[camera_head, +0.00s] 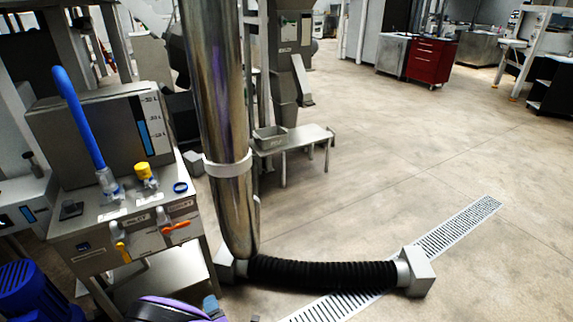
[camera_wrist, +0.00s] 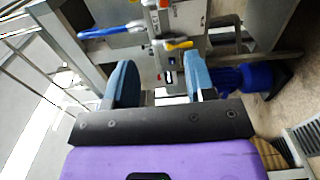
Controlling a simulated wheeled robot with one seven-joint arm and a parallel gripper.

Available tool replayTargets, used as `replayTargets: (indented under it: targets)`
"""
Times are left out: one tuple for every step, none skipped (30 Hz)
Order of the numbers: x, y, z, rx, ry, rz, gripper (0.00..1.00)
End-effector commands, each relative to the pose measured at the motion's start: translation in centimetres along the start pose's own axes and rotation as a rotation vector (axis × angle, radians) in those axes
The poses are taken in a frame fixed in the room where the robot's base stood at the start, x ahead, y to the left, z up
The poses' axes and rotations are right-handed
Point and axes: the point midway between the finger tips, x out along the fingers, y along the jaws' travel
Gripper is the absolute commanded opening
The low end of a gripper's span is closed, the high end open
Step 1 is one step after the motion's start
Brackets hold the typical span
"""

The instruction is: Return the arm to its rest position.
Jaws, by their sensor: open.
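My gripper (camera_wrist: 160,72) shows in the wrist view with two blue fingers spread apart and nothing between them. Its dark crossbar and purple body fill the bottom of that view. In the head view, part of my gripper (camera_head: 208,303) shows at the bottom edge, purple with a blue finger, in front of the steel cabinet (camera_head: 130,232). Most of my arm is out of view.
A black corrugated duct (camera_head: 320,272) crosses the floor drain (camera_head: 455,228). A blue motor (camera_head: 30,292) sits lower left. Open floor lies right.

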Motion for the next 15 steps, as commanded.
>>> replayTargets:
  targets:
    - [0.0,0.0,0.0,0.0,0.0,0.0,0.5]
    - [0.0,0.0,0.0,0.0,0.0,0.0,0.5]
    - [0.4,0.5,0.3,0.001,-0.015,0.004,0.5]
    - [0.5,0.8,0.4,0.001,-0.025,0.005,0.5]
    - [0.7,1.1,0.6,0.001,-0.033,0.006,0.5]
    - [0.9,1.4,0.8,0.0,-0.045,0.008,0.5]
    - [1.1,1.8,0.9,0.0,-0.056,0.01,0.5]
    - [1.2,2.1,1.1,-0.001,-0.067,0.012,0.5]
    - [1.5,2.5,1.4,-0.002,-0.082,0.014,0.5]
    - [1.6,2.8,1.6,-0.002,-0.092,0.015,0.5]
    - [1.9,3.2,1.9,-0.001,-0.106,0.018,0.5]
    - [2.2,3.8,2.2,-0.001,-0.124,0.021,0.5]
    - [2.4,4.1,2.4,-0.003,-0.136,0.022,0.5]
    - [2.6,4.7,2.8,-0.003,-0.153,0.024,0.5]
    - [3.0,5.3,3.2,-0.003,-0.176,0.027,0.5]
